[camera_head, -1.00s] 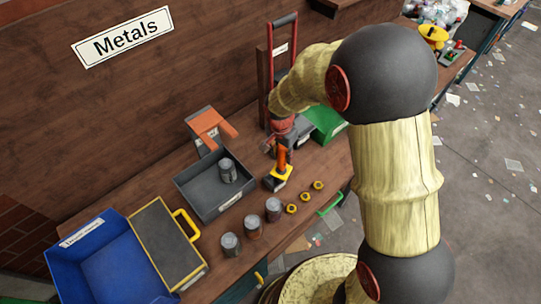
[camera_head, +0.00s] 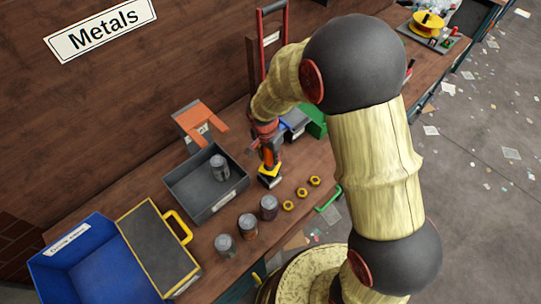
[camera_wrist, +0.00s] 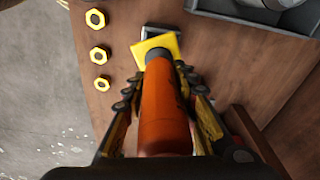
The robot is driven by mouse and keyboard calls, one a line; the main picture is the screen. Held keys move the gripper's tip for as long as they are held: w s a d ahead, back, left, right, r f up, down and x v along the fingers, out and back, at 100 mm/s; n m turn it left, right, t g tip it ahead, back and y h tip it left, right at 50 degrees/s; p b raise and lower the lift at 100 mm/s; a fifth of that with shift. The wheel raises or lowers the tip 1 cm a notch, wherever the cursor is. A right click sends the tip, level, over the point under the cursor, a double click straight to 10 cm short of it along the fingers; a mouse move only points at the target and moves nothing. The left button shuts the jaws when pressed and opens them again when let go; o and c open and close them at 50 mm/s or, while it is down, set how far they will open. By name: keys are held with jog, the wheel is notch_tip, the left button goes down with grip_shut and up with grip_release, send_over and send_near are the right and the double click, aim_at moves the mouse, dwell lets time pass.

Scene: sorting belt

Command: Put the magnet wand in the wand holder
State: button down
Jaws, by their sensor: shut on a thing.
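The magnet wand (camera_head: 268,170) has an orange handle, a yellow collar and a dark block at its lower end. It stands upright beside the grey tray; I cannot tell whether it touches the bench. My gripper (camera_head: 267,143) is shut on the orange handle from above. In the wrist view my gripper (camera_wrist: 158,90) has its fingers on both sides of the wand (camera_wrist: 165,115), whose yellow collar and block point away. An orange fork with an open slot on a grey stand (camera_head: 203,122), seemingly the wand holder, is behind the tray, left of my gripper. Its label is unreadable.
The grey tray (camera_head: 228,196) holds a can (camera_head: 219,168). Three cans (camera_head: 247,225) and three yellow nuts (camera_head: 302,192) line the bench front. A blue bin (camera_head: 100,275) and a yellow-edged case (camera_head: 155,245) are at left. A red-handled rack (camera_head: 260,40) stands behind my arm.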

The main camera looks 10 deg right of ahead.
jog(key=shift+s+f, duration=0.3)
jog(key=shift+f, duration=0.25)
jog(key=shift+f+b, duration=0.15)
jog(key=shift+b, duration=0.2)
jog(key=shift+w+a+f, duration=0.1)
jog(key=shift+w+f, duration=0.15)
jog(key=shift+w, duration=0.05)
jog(key=c, duration=1.8)
grip_release()
jog(key=shift+s+r, duration=0.1)
jog(key=shift+r, duration=0.2)
jog(key=o, duration=0.4)
jog(key=shift+r, duration=0.15)
